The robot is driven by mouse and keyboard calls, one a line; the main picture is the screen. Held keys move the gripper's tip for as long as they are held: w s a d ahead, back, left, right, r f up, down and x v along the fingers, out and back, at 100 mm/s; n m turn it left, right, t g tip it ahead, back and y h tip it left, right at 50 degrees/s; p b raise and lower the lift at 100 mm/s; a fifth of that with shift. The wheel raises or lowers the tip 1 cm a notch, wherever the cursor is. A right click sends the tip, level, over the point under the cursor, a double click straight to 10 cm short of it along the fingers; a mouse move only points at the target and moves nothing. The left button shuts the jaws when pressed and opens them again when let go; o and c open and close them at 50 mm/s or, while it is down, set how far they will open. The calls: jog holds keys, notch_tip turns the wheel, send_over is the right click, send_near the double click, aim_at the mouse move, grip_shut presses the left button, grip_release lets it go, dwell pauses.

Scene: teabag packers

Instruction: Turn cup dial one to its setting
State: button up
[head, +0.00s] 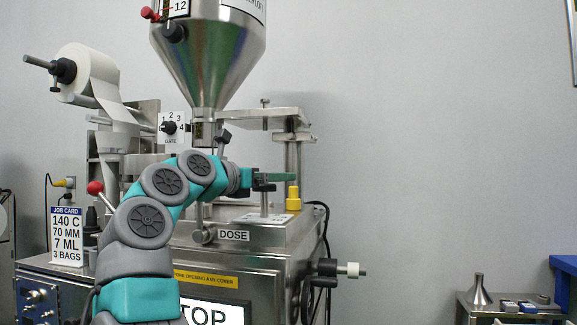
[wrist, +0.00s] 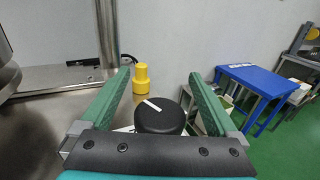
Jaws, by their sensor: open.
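A round black dial (wrist: 160,118) with a white pointer line on top shows in the wrist view, between the two green fingers. The line slants toward the upper left. My gripper (wrist: 159,75) is open and empty, with one finger on each side of the dial and no visible contact. In the head view my gripper (head: 282,177) reaches right over the machine top, above a pale printed plate (head: 262,218). I cannot make out the dial or its scale there. The job card (head: 66,236) reads 140 C, 70 MM, 7 ML, 3 BAGS.
A yellow post (wrist: 141,78) stands just beyond the dial; it also shows in the head view (head: 293,199). A steel hopper (head: 208,55) and a gate dial (head: 170,127) are above and behind my arm. A blue table (wrist: 262,85) stands off to the right.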

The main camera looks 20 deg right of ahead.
jog(key=shift+r, duration=0.55)
jog(key=shift+s+b, duration=0.7)
jog(key=shift+s, duration=1)
jog(key=s+r+b, duration=0.1)
jog(key=s, duration=1.1)
jog(key=shift+s+a+r+b, duration=0.25)
jog(key=shift+s+b, duration=0.15)
jog(key=shift+r, duration=0.1)
